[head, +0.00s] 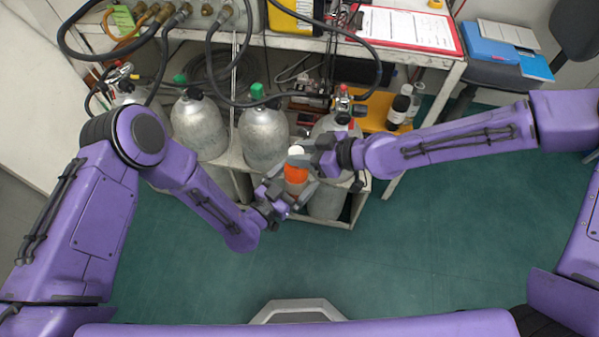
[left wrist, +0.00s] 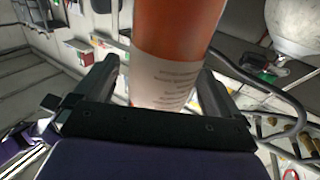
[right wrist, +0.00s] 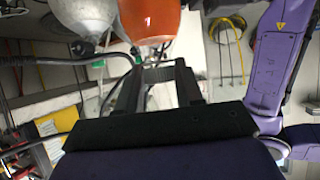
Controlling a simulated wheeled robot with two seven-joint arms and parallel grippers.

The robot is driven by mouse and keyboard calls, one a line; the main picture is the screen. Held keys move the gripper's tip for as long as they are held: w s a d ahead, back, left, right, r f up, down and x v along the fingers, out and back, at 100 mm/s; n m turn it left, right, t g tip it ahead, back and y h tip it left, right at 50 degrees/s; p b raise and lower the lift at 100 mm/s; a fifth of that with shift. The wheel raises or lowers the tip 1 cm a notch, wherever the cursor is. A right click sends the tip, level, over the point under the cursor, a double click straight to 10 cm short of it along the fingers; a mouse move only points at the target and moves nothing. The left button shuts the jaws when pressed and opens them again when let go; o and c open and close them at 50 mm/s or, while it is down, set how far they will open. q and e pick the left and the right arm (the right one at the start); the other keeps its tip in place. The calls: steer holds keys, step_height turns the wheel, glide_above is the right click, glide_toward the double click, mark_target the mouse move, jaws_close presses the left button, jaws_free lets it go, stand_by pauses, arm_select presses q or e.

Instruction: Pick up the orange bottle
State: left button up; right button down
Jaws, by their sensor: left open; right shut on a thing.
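The orange bottle (head: 296,173) has a white cap and hangs in front of the grey cylinders. My right gripper (head: 307,160) is shut on it near the cap end. In the right wrist view the orange body (right wrist: 150,20) shows just beyond the fingers (right wrist: 158,78). My left gripper (head: 275,192) is open, just below and left of the bottle in the head view. In the left wrist view the bottle (left wrist: 178,35), with a pale printed label, stands between the open fingers (left wrist: 162,80). I cannot tell whether those fingers touch it.
Several grey cylinders (head: 200,125) stand in a rack behind the grippers. Hoses loop from the workbench (head: 290,42) above. A red clipboard (head: 412,28) lies on the bench. The green floor (head: 430,240) is open in front.

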arm_select(q)
steer(key=shift+x, duration=1.35)
steer(key=shift+c, duration=0.3)
steer(key=c, duration=1.4)
arm_select(e)
steer(key=c, duration=1.1)
jaws_free()
steer(key=shift+c, duration=0.2)
steer(key=o, duration=0.5)
steer(key=shift+d+r, duration=0.1)
